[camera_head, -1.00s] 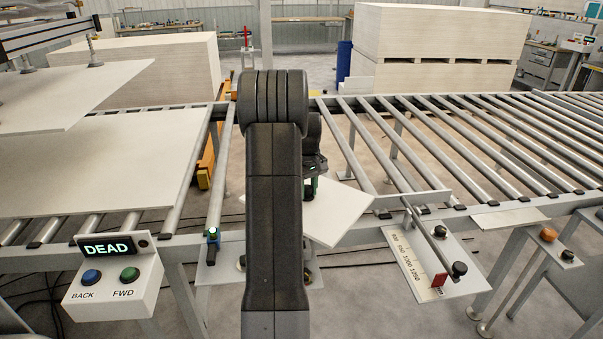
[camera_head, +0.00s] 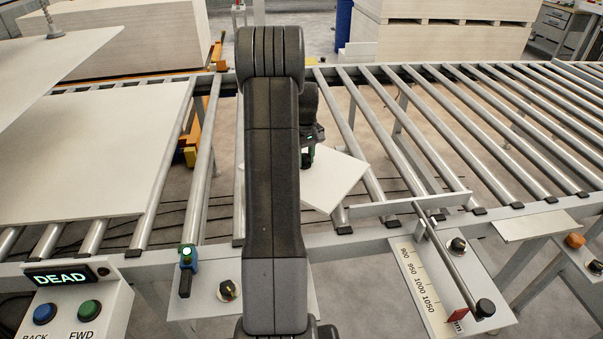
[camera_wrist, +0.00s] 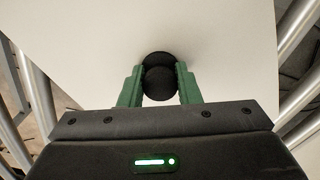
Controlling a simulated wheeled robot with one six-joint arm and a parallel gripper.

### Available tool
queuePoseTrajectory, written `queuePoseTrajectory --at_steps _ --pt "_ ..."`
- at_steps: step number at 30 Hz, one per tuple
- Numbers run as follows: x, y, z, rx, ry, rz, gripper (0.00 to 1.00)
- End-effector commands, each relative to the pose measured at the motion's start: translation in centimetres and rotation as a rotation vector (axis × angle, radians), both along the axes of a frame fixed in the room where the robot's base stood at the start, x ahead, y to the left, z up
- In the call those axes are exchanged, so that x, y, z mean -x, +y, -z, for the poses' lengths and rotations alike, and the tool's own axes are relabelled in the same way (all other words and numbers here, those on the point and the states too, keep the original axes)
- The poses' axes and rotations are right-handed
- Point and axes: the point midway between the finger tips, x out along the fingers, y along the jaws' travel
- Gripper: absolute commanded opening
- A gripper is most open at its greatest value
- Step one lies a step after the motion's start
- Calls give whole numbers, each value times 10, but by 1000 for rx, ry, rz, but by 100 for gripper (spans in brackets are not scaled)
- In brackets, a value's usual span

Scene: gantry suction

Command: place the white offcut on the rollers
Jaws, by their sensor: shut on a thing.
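The white offcut (camera_head: 336,181) is a flat pale board, part hidden behind my arm in the head view. It shows over the near end of the rollers (camera_head: 372,160); I cannot tell whether it touches them. My gripper (camera_head: 308,158) is above the offcut. In the wrist view the offcut (camera_wrist: 215,40) fills the middle, and the green fingers of my gripper (camera_wrist: 160,82) are shut on a dark round knob (camera_wrist: 158,78) against its face. Rollers show on both sides of the board there.
A stop bar (camera_head: 410,205) and a scale plate (camera_head: 425,285) lie right of the offcut. A large white sheet (camera_head: 80,165) covers the left rollers. A control box reading DEAD (camera_head: 75,300) stands front left. Bare rollers (camera_head: 480,130) extend right.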

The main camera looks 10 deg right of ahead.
Motion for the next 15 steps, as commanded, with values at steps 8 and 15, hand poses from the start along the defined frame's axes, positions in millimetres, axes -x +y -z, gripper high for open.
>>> queuePoseTrajectory --at_steps 8,15 --pt "-1 0 26 1 -1 0 0" --pt "0 0 53 1 0 0 0"
